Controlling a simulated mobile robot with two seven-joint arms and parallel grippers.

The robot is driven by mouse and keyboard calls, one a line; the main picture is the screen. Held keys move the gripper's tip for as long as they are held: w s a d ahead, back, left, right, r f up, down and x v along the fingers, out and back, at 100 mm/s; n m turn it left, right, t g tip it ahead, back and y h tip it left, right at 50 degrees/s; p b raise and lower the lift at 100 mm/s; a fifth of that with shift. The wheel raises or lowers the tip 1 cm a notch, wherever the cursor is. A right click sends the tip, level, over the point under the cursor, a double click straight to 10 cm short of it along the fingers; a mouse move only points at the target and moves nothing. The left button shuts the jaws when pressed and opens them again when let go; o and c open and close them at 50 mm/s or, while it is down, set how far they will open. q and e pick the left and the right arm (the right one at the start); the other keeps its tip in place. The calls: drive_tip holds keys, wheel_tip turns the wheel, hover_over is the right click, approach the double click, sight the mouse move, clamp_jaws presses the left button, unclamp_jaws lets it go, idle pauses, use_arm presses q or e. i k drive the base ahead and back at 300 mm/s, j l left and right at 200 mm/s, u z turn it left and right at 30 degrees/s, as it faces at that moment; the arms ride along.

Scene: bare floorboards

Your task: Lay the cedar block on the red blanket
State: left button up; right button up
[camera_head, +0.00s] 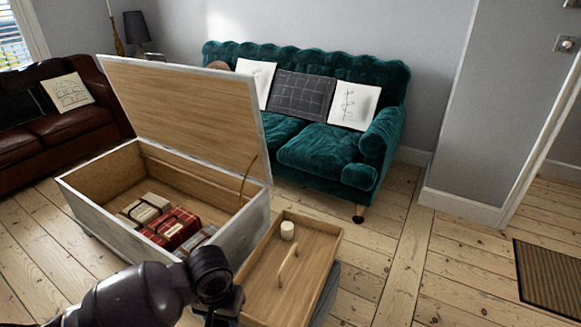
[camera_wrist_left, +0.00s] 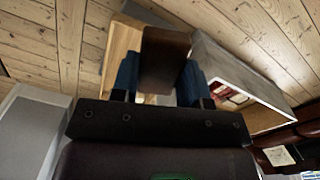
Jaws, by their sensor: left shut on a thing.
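The red plaid blanket (camera_head: 172,230) lies folded inside the open chest (camera_head: 245,232), between a beige blanket (camera_head: 144,209) and a grey one (camera_head: 196,238). A bit of red shows inside the chest in the left wrist view (camera_wrist_left: 234,98). My left gripper (camera_wrist_left: 163,78) is shut on a brown block, the cedar block (camera_wrist_left: 165,58), held between its blue fingers. In the head view my left gripper (camera_head: 226,304) is at the bottom, in front of the chest's near corner and beside the tray; the block cannot be made out there. My right gripper is not in view.
The chest's raised lid (camera_head: 185,110) stands at the back. A wooden tray (camera_head: 322,238) with a handle (camera_head: 288,264) and a pale cylinder (camera_head: 287,230) sits right of the chest. A green sofa (camera_head: 325,150) stands behind.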

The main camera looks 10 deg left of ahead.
sight(150, 238)
drive_tip(key=k+j+z, duration=0.1)
drive_tip(key=j+z, duration=0.25)
drive_tip(key=j, duration=1.1)
drive_tip(key=j+z, duration=0.3)
drive_tip(key=j, duration=0.8)
drive_tip(key=j+z, duration=0.25)
drive_tip(key=j, duration=0.9)
drive_tip(key=j+z, duration=0.2)
drive_tip(key=j, duration=0.5)
drive_tip(key=i+j, duration=0.15)
drive_tip(key=j, duration=0.2)
drive_tip(key=i+j+z, duration=0.1)
drive_tip(key=j, duration=0.3)
drive_tip(key=i+j, duration=0.15)
drive_tip(key=j, duration=0.2)
